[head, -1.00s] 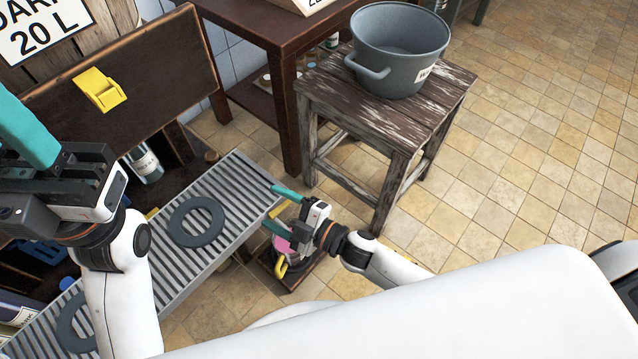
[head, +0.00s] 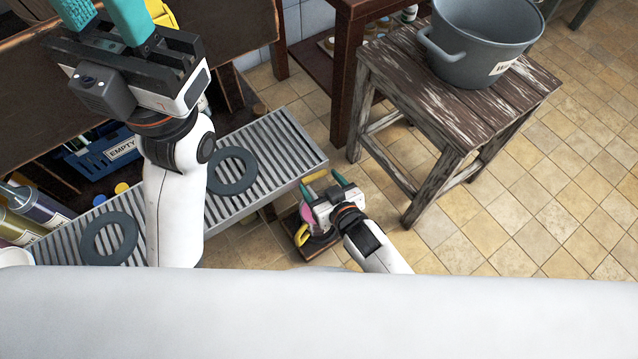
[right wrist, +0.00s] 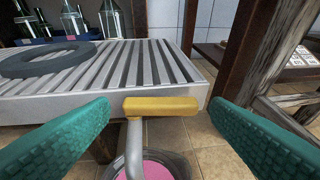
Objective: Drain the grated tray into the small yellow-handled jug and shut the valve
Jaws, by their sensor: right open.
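The grated metal tray (head: 283,137) shows in the head view, and its near end fills the middle of the right wrist view (right wrist: 140,75). The yellow valve handle (right wrist: 160,105) lies level across the top of a grey spout (right wrist: 134,150), at the tray's edge. My right gripper (head: 322,181) is open, with one finger on each side of the handle and apart from it. The small jug (head: 318,240) with a yellow handle (head: 301,236) stands below the spout and holds pink liquid (right wrist: 150,170). I cannot tell whether liquid runs. My left gripper (head: 103,18) is open and empty.
Two dark rings (head: 232,170) lie on the grate. A worn wooden stool (head: 440,90) with a grey pot (head: 485,45) stands to the right. A blue crate marked EMPTY (head: 100,155) and bottles are behind the tray.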

